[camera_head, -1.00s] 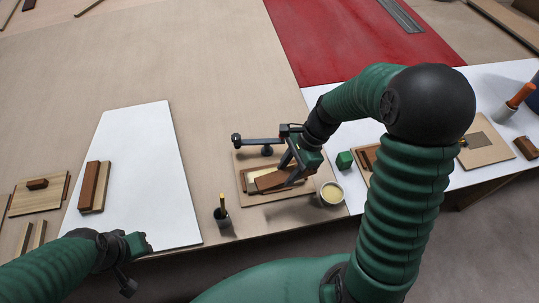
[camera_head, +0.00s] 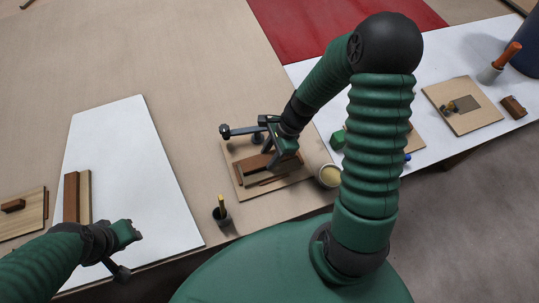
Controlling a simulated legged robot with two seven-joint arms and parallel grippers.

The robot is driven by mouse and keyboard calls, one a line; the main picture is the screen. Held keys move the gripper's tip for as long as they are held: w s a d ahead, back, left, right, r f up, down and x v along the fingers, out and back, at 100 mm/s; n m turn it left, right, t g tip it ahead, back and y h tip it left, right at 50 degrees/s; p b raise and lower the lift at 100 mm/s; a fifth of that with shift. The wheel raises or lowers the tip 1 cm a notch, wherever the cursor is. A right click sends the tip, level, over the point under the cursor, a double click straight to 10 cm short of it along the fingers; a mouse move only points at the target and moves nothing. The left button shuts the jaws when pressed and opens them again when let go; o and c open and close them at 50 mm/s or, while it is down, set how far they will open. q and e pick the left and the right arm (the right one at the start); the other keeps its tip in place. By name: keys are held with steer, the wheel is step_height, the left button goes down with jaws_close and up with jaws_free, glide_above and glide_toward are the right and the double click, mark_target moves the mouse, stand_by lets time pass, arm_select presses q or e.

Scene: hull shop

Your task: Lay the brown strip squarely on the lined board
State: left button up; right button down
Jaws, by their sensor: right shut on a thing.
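My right gripper (camera_head: 277,152) is over the tan board (camera_head: 297,180) near the middle of the table. It is shut on the brown strip (camera_head: 250,163), which lies along the board's length, close over it or touching; I cannot tell which. The gripper hides part of the strip and the far part of the board. Other brown strips show along the near part of the board. I cannot make out lines on it. My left gripper (camera_head: 128,248) is low over the white sheet, away from that board; its jaws are too unclear to judge.
A cup of cream stuff (camera_head: 330,176) stands close to the board's right corner. A dark pot with a yellow-handled tool (camera_head: 222,213) stands in front. A green block (camera_head: 338,139) is on the right. Brown and tan blocks (camera_head: 72,197) lie on the white sheet (camera_head: 130,170).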

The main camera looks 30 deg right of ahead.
steer(key=shift+s+a+r, duration=0.1)
steer(key=shift+s+a, duration=0.05)
steer(key=shift+a, duration=0.1)
steer(key=c, duration=1.3)
jaws_free()
steer(key=o, duration=0.4)
steer(key=shift+d, duration=0.1)
arm_select(q)
steer(key=shift+s+a, duration=0.1)
arm_select(e)
steer(key=shift+o, duration=0.2)
steer(key=shift+d, duration=0.1)
